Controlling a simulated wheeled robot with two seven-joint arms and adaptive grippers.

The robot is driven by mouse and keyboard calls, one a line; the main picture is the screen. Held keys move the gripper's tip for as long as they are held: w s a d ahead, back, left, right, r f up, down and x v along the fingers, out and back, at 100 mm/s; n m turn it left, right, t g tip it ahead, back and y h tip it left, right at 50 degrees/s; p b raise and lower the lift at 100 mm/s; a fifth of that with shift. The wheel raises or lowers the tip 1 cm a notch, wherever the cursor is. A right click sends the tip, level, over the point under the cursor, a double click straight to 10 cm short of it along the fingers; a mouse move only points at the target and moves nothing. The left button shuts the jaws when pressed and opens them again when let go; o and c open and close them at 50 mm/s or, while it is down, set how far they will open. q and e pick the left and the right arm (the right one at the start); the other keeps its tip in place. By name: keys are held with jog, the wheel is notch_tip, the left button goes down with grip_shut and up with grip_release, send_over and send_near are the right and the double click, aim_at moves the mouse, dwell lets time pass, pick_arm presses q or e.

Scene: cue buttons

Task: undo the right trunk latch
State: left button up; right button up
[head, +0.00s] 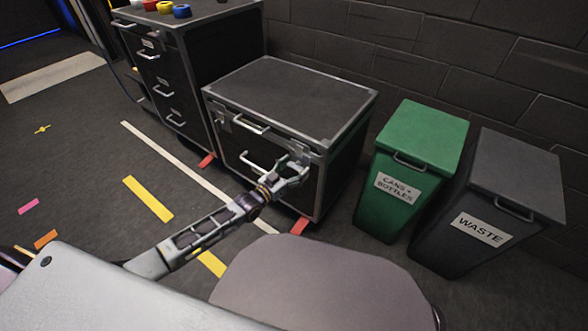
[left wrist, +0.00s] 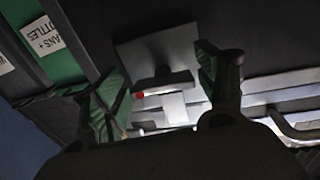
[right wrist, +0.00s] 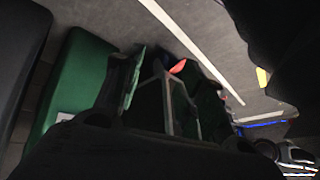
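The black trunk (head: 290,95) with silver edges stands by the wall, its lid down. Its right latch (head: 297,150) is a silver fitting on the front near the right corner, partly covered by my left gripper (head: 292,172). In the left wrist view the latch (left wrist: 177,105) shows a plate and a T-shaped piece between the two fingertips of my left gripper (left wrist: 165,88). Those fingers are apart, with gaps to the latch piece. Contact is hard to judge. The left latch (head: 223,123) is at the trunk's other front corner. My right gripper (right wrist: 165,95) has its fingers apart and looks empty.
A green bin (head: 415,150) and a grey waste bin (head: 495,190) stand right of the trunk. A drawer cabinet (head: 175,60) with coloured buttons (head: 165,7) stands to the left.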

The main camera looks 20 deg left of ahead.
pick_arm(q)
jog(key=c, duration=0.7)
pick_arm(e)
jog(key=shift+w+r, duration=0.3)
jog(key=shift+w, duration=0.2)
